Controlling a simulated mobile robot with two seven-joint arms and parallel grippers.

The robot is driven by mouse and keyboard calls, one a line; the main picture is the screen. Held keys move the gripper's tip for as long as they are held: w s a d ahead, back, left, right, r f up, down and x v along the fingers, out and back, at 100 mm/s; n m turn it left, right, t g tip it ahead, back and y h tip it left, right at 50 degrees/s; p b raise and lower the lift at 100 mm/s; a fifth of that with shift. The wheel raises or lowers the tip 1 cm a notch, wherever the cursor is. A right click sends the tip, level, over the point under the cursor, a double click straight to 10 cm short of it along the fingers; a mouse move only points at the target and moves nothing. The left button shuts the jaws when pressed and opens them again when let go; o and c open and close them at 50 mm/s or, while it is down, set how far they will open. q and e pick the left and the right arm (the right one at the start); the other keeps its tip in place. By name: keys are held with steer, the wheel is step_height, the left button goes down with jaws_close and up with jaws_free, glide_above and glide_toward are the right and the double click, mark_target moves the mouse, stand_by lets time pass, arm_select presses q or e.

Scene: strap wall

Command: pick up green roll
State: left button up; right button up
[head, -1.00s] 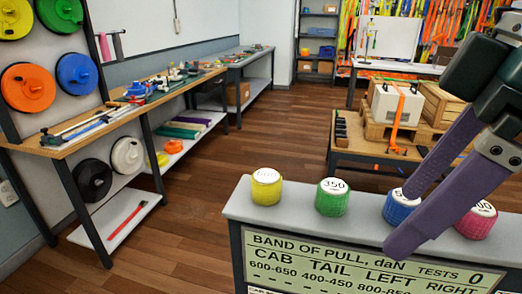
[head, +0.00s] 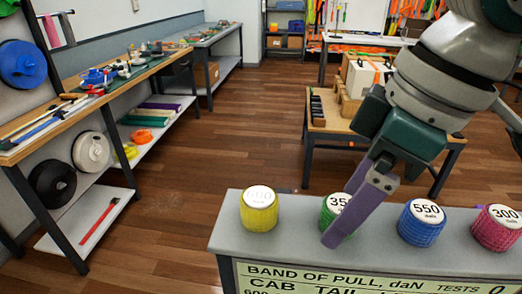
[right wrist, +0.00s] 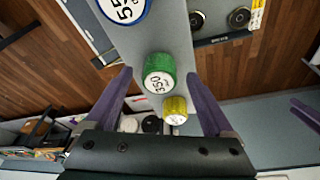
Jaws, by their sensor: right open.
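The green roll (head: 337,204) stands upright on the grey ledge (head: 293,212), between the yellow roll (head: 259,208) and the blue roll (head: 421,223). My right gripper (head: 345,220) is open, with purple fingers pointing down at the green roll. One finger hides part of the roll and its label. In the right wrist view, the green roll (right wrist: 158,72) appears between the two fingertips, nearer the left one. Whether the fingers reach down beside it is unclear. Purple fingers at the right edge of that view look like my left gripper (right wrist: 308,118); their opening is unclear.
The pink roll (head: 496,228) stands right of the blue one. A sign board (head: 370,280) is on the ledge's front. A workbench with tools (head: 60,110) stands at the left, and a low table (head: 325,122) behind the ledge. The floor between is clear.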

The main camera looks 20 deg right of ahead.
steer(key=shift+a+f, duration=0.1)
steer(key=shift+f, duration=0.35)
steer(key=shift+w, duration=0.1)
steer(key=shift+c, duration=0.2)
jaws_close()
